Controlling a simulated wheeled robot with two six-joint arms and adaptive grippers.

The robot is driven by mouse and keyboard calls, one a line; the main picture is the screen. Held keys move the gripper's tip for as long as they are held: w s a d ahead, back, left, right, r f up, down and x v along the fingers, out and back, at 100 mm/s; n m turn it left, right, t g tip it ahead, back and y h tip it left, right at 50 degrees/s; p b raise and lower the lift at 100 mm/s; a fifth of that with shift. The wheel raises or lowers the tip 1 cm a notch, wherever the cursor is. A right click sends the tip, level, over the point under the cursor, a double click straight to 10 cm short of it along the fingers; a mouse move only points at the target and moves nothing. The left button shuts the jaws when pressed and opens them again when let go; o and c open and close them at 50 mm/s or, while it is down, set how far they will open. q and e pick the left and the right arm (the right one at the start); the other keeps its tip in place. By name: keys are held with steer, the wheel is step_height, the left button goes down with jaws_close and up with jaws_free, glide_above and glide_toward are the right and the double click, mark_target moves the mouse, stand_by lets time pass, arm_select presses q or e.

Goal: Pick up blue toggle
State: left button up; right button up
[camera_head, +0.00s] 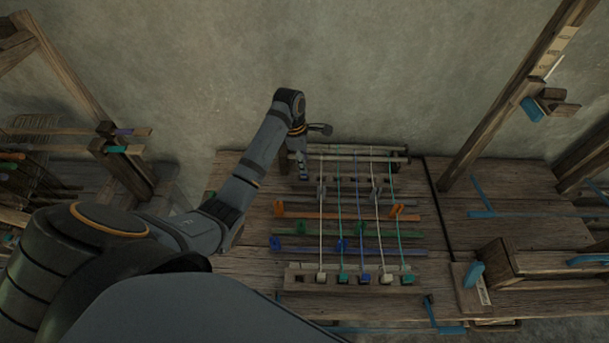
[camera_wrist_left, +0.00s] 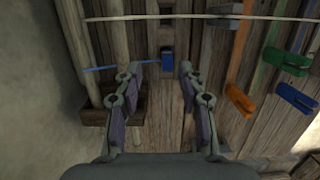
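My left gripper (camera_head: 303,172) reaches down at the far left part of the loom top in the head view. In the left wrist view its two fingers (camera_wrist_left: 158,72) are apart with nothing between the pads. Another blue toggle (camera_wrist_left: 296,98) is at the right, beside an orange toggle (camera_wrist_left: 239,100). In the head view blue toggles also show on the bars, at the left (camera_head: 275,243) and middle (camera_head: 342,244). My right gripper is not in view.
Taut coloured strings (camera_head: 320,220) run from the back rail to a slotted wooden block (camera_head: 300,279). Orange and green bars lie across beneath them. A wooden post (camera_head: 510,90) rises at the right. The wall is close behind the loom.

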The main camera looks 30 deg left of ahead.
mark_target(304, 177)
arm_select(q)
steer(key=shift+s+d+f+p, duration=0.1)
steer(key=shift+s+f+p, duration=0.1)
steer(key=shift+f, duration=0.25)
steer(key=shift+s+d+f+p, duration=0.1)
steer(key=shift+s+f+p, duration=0.1)
steer(key=shift+f, duration=0.2)
step_height(304, 177, down, 3)
steer(key=shift+d+r, duration=0.15)
steer(key=shift+r, duration=0.05)
steer(key=shift+f, duration=0.4)
jaws_close()
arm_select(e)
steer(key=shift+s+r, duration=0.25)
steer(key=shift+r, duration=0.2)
